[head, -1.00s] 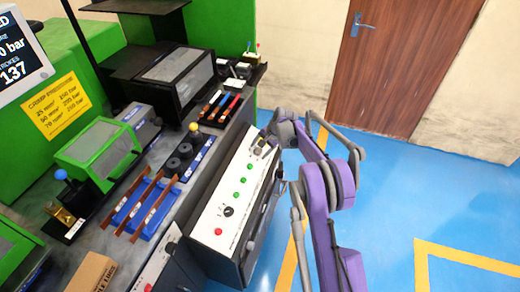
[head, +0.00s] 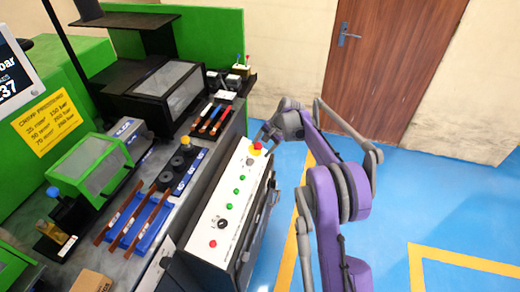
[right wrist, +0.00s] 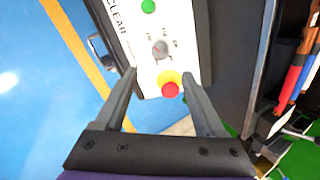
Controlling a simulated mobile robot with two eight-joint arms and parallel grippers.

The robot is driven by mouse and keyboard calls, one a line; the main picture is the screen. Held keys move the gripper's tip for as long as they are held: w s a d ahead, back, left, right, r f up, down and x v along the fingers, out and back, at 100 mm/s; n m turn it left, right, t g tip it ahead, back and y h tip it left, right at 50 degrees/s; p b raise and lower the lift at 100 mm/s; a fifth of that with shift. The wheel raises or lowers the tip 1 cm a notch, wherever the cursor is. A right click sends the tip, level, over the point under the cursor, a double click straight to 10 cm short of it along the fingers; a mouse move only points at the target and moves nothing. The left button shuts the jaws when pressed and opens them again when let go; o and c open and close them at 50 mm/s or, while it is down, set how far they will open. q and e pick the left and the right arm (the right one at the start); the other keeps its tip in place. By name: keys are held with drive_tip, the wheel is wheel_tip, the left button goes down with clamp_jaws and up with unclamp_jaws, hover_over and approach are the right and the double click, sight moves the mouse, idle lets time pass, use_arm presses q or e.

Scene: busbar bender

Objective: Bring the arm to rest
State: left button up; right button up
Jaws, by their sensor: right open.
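My right arm is purple and grey and reaches up from the lower right in the head view. Its right gripper (head: 268,134) is beside the upper end of the white control panel (head: 229,204). In the right wrist view the right gripper (right wrist: 154,88) has its two fingers wide apart with nothing between them. The red emergency button (right wrist: 170,90) on a yellow base appears between the fingertips, on the panel beyond; whether they touch the panel I cannot tell. The button also shows uncovered in the head view (head: 257,149). My left gripper is not in view.
The panel has several green buttons, a black selector (head: 222,224) and a red button (head: 213,244). Left of it, the bench holds blue blocks with copper bars (head: 137,222) and a green-framed guard (head: 91,165). Blue floor (head: 400,210) is free at right, before a brown door (head: 388,62).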

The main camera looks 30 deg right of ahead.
idle(0.4)
drive_tip(key=s+a+r+n+h+p, duration=0.1)
drive_tip(key=s+a+r+n+p, duration=0.55)
drive_tip(key=s+a+r, duration=0.85)
drive_tip(key=s+a+n+p, duration=0.2)
drive_tip(key=s+a+n, duration=0.2)
drive_tip(key=s, duration=0.6)
drive_tip(key=s+a+n+t+h+p, duration=0.1)
drive_tip(key=s+a+n+p, duration=0.1)
drive_tip(key=s, duration=0.8)
drive_tip(key=shift+a+n+h+p, duration=0.35)
drive_tip(key=shift+a+n, duration=0.5)
drive_tip(key=shift+a, duration=0.3)
drive_tip(key=shift+w, duration=0.1)
